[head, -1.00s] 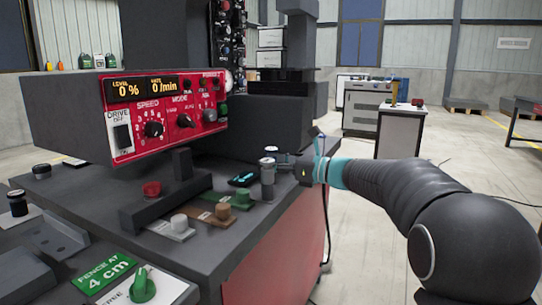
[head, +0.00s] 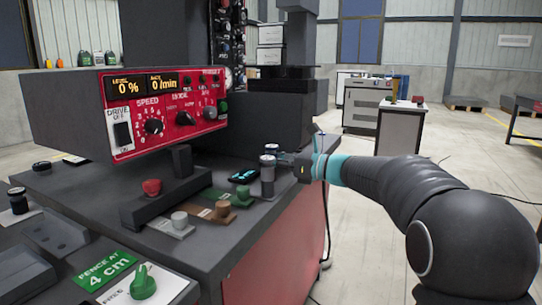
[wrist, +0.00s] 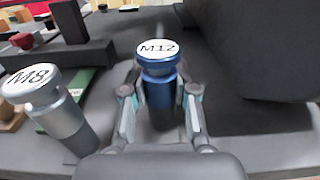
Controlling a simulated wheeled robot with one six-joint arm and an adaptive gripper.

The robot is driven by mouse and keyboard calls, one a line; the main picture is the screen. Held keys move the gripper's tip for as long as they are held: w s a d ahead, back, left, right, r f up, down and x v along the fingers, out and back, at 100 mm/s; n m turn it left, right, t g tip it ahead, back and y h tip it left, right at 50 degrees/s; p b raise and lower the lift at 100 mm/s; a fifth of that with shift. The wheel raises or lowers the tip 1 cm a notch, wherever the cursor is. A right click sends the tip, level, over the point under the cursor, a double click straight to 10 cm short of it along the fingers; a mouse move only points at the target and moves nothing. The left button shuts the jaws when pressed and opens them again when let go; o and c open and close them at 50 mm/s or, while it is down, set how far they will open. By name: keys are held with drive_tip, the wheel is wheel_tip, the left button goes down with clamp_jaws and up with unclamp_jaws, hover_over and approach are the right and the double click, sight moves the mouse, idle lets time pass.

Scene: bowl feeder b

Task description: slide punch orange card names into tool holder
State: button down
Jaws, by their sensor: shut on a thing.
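A blue punch marked M12 (wrist: 160,75) stands upright between the fingers of my gripper (wrist: 160,97) in the wrist view. The fingers are shut on its body below the cap; I cannot tell whether its foot touches the surface. A silver punch marked M8 (wrist: 50,105) stands just left of it, outside the fingers. In the head view my gripper (head: 287,160) reaches in from the right, and the silver punch (head: 268,180) stands in front of the blue one, hiding most of it. I cannot make out the orange card or identify the tool holder.
Left of the punches are several knobs on coloured plates, a dark block with a red knob (head: 152,187), and a green sign (head: 104,270). A dark housing (wrist: 262,50) rises right of the blue punch.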

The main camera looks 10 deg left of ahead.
sight(271, 146)
drive_tip(key=shift+r, duration=0.15)
idle(0.5)
drive_tip(key=shift+r+p, duration=1.4)
drive_tip(key=shift+p, duration=0.1)
